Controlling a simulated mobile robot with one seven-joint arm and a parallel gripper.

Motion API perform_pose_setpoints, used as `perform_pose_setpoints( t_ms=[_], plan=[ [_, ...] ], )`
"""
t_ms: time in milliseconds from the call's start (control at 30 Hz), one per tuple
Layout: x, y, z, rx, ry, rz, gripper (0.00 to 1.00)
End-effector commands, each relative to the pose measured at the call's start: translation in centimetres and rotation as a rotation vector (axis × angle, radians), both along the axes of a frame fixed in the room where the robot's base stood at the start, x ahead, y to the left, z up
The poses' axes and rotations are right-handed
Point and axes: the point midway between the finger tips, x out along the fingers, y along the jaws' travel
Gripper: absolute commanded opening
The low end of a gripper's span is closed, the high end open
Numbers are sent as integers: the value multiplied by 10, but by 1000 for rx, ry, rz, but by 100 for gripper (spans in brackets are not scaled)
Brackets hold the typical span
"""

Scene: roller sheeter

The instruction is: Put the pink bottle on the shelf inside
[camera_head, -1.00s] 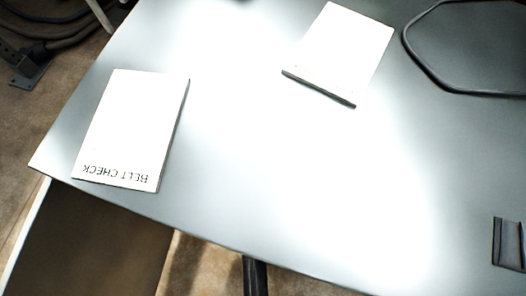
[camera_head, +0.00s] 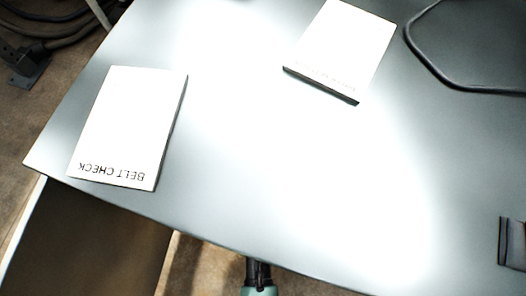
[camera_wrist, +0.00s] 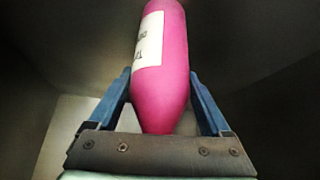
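The pink bottle (camera_wrist: 162,85) with a white label shows in the wrist view. It stands between the blue fingers of my gripper (camera_wrist: 160,75), its tapered end toward the palm and its far end cut off by the top edge. Both fingertips lie close against its sides, and the gripper looks shut on it. Dark walls (camera_wrist: 70,35) surround the bottle, like the inside of a compartment. I cannot tell whether the bottle touches a shelf surface. The head view shows neither the bottle nor the gripper fingers.
In the head view, a grey tabletop (camera_head: 230,150) holds a white "BELT CHECK" booklet (camera_head: 125,125), another white booklet (camera_head: 340,45), a dark-rimmed panel (camera_head: 480,45) and a small dark object (camera_head: 512,242). Cables (camera_head: 50,35) lie on the floor at upper left.

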Motion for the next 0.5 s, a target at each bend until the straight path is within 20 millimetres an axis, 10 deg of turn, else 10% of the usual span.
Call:
perform_pose_setpoints(
  t_ms=[500],
  plan=[
    [-7, 1, 15, 0, 0, 0, 100]
  ],
)
